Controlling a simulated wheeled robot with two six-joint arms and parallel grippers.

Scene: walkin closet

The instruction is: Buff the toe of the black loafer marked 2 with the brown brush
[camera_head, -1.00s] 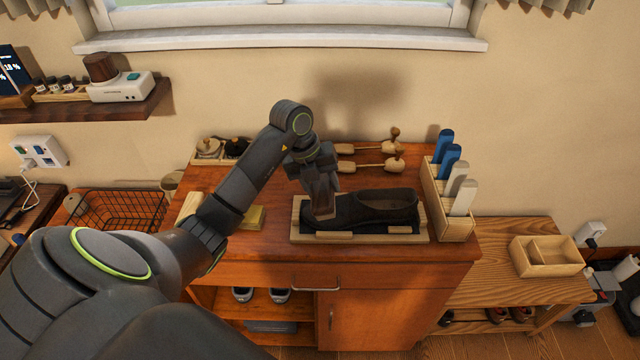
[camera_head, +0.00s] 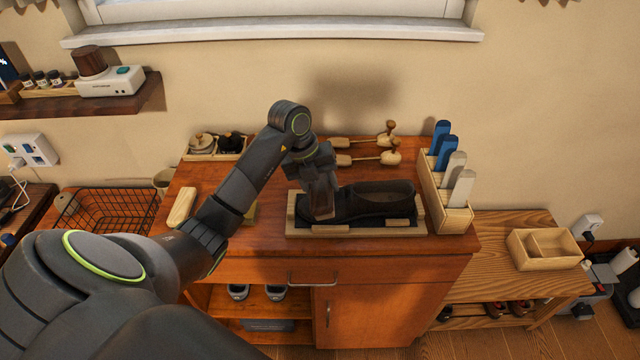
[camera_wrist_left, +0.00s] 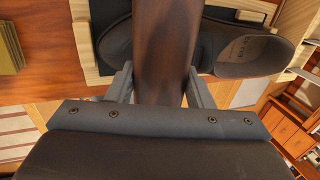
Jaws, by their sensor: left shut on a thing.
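The black loafer (camera_head: 375,198) lies in a shallow wooden tray (camera_head: 293,228) on the cabinet, its toe to the left and its opening to the right. No number mark is legible on it. My left gripper (camera_head: 320,200) is over the toe end, pointing down. In the left wrist view, its fingers (camera_wrist_left: 160,92) are shut on the brown brush (camera_wrist_left: 160,45), which crosses in front of the loafer (camera_wrist_left: 245,50). The brush's lower end is hidden, so I cannot tell whether it touches the toe. My right gripper is not in view.
A wooden holder (camera_head: 456,220) with blue and pale upright tools stands right of the tray. Wooden shoe trees (camera_head: 368,158) lie behind it. A pale block (camera_head: 182,207) and a wire basket (camera_head: 108,215) are at left. A divided box (camera_head: 545,250) sits on the right bench.

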